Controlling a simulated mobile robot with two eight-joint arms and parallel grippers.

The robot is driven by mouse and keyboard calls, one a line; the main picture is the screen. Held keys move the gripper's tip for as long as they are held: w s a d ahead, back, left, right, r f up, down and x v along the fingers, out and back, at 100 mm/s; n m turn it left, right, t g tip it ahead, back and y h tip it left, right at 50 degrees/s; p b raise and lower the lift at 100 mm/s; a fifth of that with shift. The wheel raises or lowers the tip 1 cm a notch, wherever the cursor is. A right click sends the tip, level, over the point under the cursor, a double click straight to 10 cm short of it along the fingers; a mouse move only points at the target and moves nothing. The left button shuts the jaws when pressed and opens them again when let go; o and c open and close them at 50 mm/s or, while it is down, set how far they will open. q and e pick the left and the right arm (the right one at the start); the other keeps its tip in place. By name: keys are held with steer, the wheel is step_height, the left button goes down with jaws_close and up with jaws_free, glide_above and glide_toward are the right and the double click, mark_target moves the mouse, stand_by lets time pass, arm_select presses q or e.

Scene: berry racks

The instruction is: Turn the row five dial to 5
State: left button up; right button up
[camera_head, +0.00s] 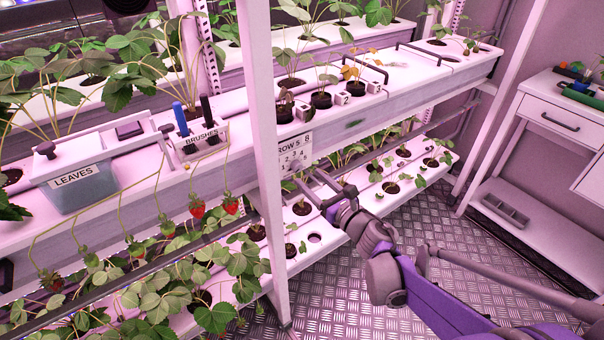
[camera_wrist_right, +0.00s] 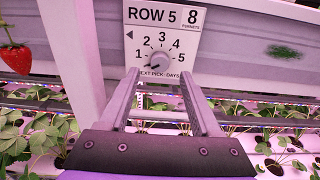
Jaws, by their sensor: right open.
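The row five dial (camera_wrist_right: 158,62) is a small round grey knob on a white plate (camera_wrist_right: 187,42) marked ROW 5, with the numbers 1 to 5 in an arc around it. A dark mark shows at the knob's lower left; its exact setting is too small to read. The plate also shows in the head view (camera_head: 294,152), on the rack's front beside a white post. My right gripper (camera_wrist_right: 160,76) is open and empty. Its fingertips appear to either side of the knob's lower part; contact cannot be told. My left gripper is not in view.
The white post (camera_head: 262,120) stands close left of the plate. Strawberry plants fill the shelf below (camera_head: 330,212). A LEAVES bin (camera_head: 75,190) and BRUSHES holder (camera_head: 205,142) sit on the upper rack. A white side table (camera_head: 560,118) stands right, with open metal floor between.

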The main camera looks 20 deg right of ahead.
mark_target(299, 169)
steer(key=shift+x, duration=2.2)
steer(key=shift+c, duration=0.2)
jaws_close()
